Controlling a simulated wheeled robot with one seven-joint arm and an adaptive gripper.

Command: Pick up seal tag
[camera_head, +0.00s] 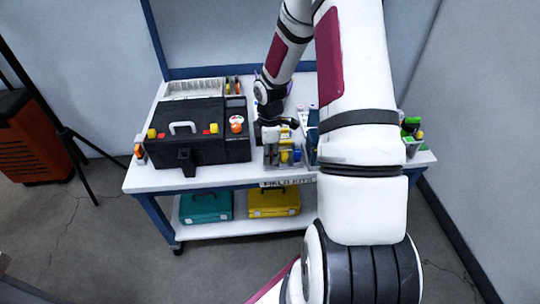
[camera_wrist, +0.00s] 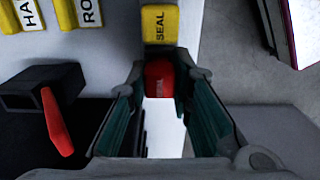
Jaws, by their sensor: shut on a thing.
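My gripper (camera_wrist: 159,86) is shut on a red piece (camera_wrist: 159,70), held between the green-padded fingertips in the wrist view. Faint lettering shows on the red piece, but I cannot read it with certainty; I take it as the seal tag. A yellow block lettered SEAL (camera_wrist: 160,24) is just beyond the fingertips. The held piece cannot be made out there.
A black case (camera_head: 200,148) with an orange-and-white jar (camera_head: 236,125) stands left of the gripper. Green and yellow items (camera_head: 411,130) are at the right.

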